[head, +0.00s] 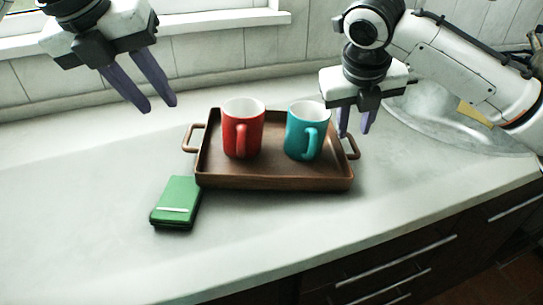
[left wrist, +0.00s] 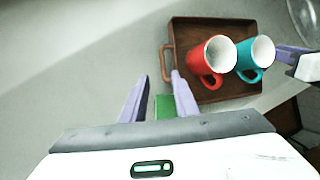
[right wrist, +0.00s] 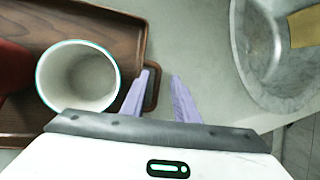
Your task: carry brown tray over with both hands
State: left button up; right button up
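The brown tray (head: 275,183) lies flat on the counter. A red mug (head: 242,135) and a teal mug (head: 302,138) stand upright in it. My left gripper (head: 159,107) is open and empty, up and left of the tray's left handle (head: 190,140); in the left wrist view that handle (left wrist: 167,58) is beyond the fingertips. My right gripper (head: 354,133) is open at the tray's right handle (head: 355,149). In the right wrist view the handle (right wrist: 154,92) shows beside and partly behind the left finger; I cannot tell whether they touch.
A green case (head: 177,201) lies on the counter at the tray's front left corner. A sink (head: 440,112) is to the right, behind my right arm. The tiled wall and window run along the back.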

jog(key=v, duration=1.2)
